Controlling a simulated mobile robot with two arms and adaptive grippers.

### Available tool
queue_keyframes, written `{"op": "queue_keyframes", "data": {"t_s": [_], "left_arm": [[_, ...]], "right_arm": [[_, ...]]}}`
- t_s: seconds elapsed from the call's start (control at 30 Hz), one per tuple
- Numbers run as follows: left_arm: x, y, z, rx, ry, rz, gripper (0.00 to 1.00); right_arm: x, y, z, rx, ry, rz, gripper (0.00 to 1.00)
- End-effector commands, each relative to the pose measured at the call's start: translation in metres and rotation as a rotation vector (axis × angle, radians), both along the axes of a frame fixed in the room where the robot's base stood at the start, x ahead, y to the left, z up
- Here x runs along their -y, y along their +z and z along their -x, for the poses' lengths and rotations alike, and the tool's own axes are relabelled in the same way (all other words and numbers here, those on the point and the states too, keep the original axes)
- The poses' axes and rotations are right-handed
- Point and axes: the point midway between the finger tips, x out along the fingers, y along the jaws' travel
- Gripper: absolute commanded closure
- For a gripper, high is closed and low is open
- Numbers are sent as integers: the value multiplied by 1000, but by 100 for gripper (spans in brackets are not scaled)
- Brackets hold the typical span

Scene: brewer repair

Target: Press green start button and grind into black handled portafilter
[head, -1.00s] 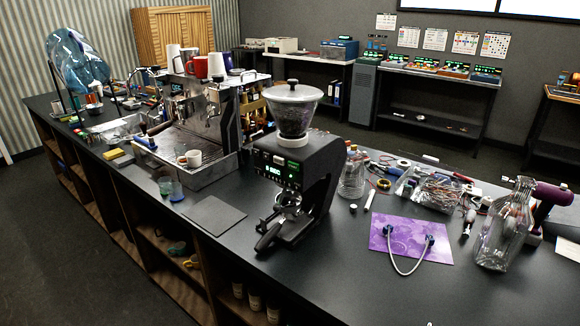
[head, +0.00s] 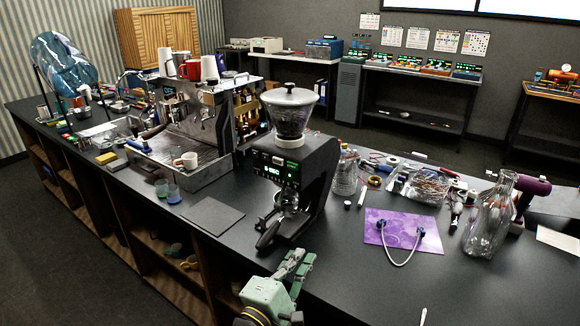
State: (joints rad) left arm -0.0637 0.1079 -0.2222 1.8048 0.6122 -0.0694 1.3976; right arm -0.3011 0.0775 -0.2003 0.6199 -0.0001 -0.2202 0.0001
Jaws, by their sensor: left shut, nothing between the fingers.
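The black grinder (head: 318,165) stands on the dark counter, with a clear hopper (head: 291,112) on top. Its front panel has a lit green display (head: 272,171); I cannot make out the green start button separately. A portafilter with a black handle (head: 268,235) sits under the grinder's spout, its handle pointing toward the front edge. My left gripper (head: 298,259), with green fingers, is at the bottom centre. It is shut and empty, in front of and below the portafilter in the picture, apart from the grinder. My right gripper is out of view.
A flat dark mat (head: 211,215) lies left of the grinder. The espresso machine (head: 200,125) with a white cup (head: 187,161) stands behind it. A glass jug (head: 490,220), a purple sheet (head: 402,231) and a glass bottle (head: 345,172) are to the right. The front right counter is mostly clear.

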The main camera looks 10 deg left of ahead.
Motion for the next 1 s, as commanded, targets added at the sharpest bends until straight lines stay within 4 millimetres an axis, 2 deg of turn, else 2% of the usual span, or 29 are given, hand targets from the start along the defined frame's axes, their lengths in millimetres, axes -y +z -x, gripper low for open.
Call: {"op": "queue_keyframes", "data": {"t_s": [0.03,0.2,0.3,0.4,0.6,1.0], "left_arm": [[-5,23,-9,43,14,121,100],[-35,95,-27,192,30,585,100],[-55,127,-31,273,18,821,100],[-72,149,-32,340,-3,1002,100],[-89,166,-32,406,-30,1178,100],[-90,167,-33,410,-31,1188,100]], "right_arm": [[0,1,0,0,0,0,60],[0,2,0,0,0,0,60],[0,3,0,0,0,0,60],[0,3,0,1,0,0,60],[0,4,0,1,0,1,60],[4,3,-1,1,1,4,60]]}}
